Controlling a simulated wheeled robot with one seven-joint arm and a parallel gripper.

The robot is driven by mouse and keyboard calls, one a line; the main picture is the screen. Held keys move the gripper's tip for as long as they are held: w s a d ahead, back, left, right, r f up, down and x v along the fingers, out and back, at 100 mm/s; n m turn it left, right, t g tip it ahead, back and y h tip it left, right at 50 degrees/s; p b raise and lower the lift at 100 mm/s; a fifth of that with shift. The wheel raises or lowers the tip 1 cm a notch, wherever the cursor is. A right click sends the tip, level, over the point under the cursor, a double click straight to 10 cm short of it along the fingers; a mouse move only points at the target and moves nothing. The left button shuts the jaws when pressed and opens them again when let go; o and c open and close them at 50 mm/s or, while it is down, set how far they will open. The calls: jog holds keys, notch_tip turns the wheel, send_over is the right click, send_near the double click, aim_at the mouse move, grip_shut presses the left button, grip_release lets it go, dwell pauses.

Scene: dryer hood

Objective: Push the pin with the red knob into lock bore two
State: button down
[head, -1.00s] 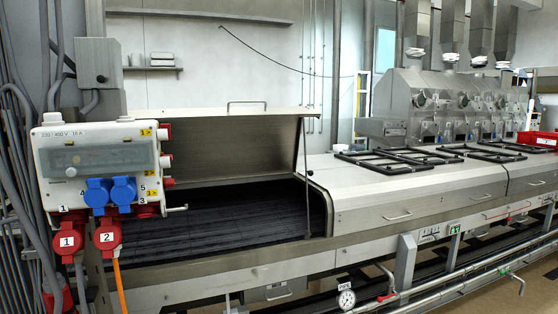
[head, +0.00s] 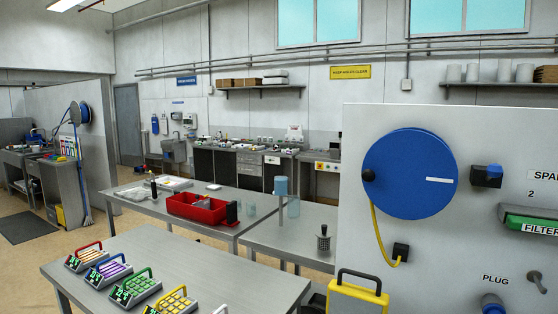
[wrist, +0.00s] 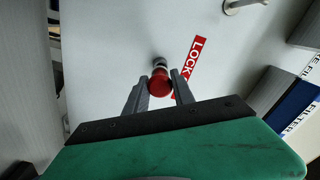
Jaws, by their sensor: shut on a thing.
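In the wrist view my gripper (wrist: 159,77) is shut on the red knob (wrist: 159,84) of the pin, with one finger on each side. The pin's short grey metal shaft (wrist: 159,63) shows beyond the knob, against a pale grey panel (wrist: 110,50). I cannot tell how deep the shaft sits in a bore, or which bore it is. A red label reading LOCK (wrist: 191,62) is on the panel just right of the pin; any number on it is hidden. My gripper is not in the head view.
In the wrist view a metal peg (wrist: 240,5) juts from the panel at top right, and a FILTER box (wrist: 295,108) is at right. The head view shows a panel with a blue reel (head: 410,172), and tables with a red crate (head: 190,207) and several handled cases.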

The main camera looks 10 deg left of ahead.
dwell(0.4)
dwell(0.3)
jog(key=b+v, duration=0.2)
jog(key=v, duration=0.1)
jog(key=shift+s+a, duration=0.1)
jog(key=shift+s, duration=0.05)
dwell(0.4)
jog(key=b+v, duration=0.3)
jog(key=v, duration=0.7)
jog(key=shift+r, duration=0.1)
